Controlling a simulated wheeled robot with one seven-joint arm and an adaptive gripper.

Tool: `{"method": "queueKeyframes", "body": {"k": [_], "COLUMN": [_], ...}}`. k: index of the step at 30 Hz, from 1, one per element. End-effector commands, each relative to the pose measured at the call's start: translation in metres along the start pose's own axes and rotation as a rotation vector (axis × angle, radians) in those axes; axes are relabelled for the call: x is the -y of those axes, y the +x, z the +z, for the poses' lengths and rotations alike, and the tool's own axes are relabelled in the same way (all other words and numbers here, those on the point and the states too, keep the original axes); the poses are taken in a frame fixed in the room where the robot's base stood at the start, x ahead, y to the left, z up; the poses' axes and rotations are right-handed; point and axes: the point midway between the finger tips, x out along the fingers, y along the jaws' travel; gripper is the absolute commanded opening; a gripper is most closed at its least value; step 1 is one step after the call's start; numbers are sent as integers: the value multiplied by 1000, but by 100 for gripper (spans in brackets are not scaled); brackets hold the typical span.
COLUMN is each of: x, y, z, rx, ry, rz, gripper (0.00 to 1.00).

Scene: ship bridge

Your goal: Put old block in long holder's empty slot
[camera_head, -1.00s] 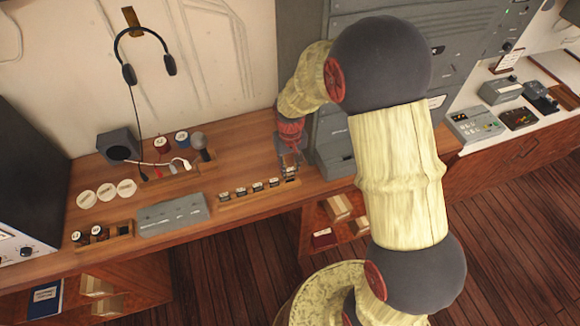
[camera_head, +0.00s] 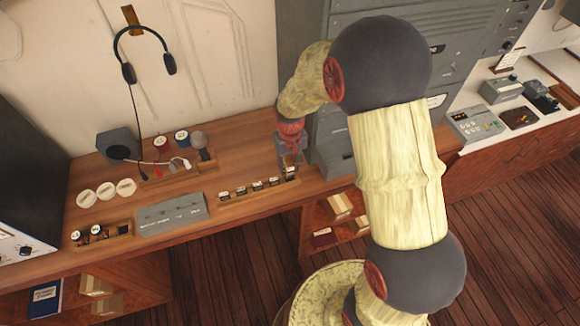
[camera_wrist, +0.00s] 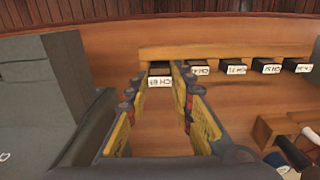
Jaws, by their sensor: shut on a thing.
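The long holder (camera_head: 232,206) is a narrow wooden rack on the desk; it also shows in the wrist view (camera_wrist: 225,52). Several dark blocks with white labels, such as this one (camera_wrist: 236,69), stand in a row in it. My gripper (camera_head: 290,168) is over the holder's right end. In the wrist view my gripper (camera_wrist: 160,72) is shut on the old block (camera_wrist: 160,81), dark with a white label, at the row's left end. The block is in line with the slot there. Whether it is inside the slot or just above it, I cannot tell.
A grey cabinet (camera_head: 335,130) stands close to the right of my gripper. A grey panel box (camera_head: 172,213) and a small wooden tray (camera_head: 122,228) with dark pieces lie to the left. White discs (camera_head: 105,190) and a wooden stand with spools (camera_head: 182,137) are farther back.

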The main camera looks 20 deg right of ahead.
Motion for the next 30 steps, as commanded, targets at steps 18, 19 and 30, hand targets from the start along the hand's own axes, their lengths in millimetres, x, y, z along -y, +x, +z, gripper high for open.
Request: {"method": "queueKeyframes", "body": {"k": [18,19,30], "x": [0,0,0], "y": [1,1,6], "z": [0,0,0], "rx": [0,0,0], "ry": [0,0,0], "rz": [0,0,0], "gripper": [8,8,8]}}
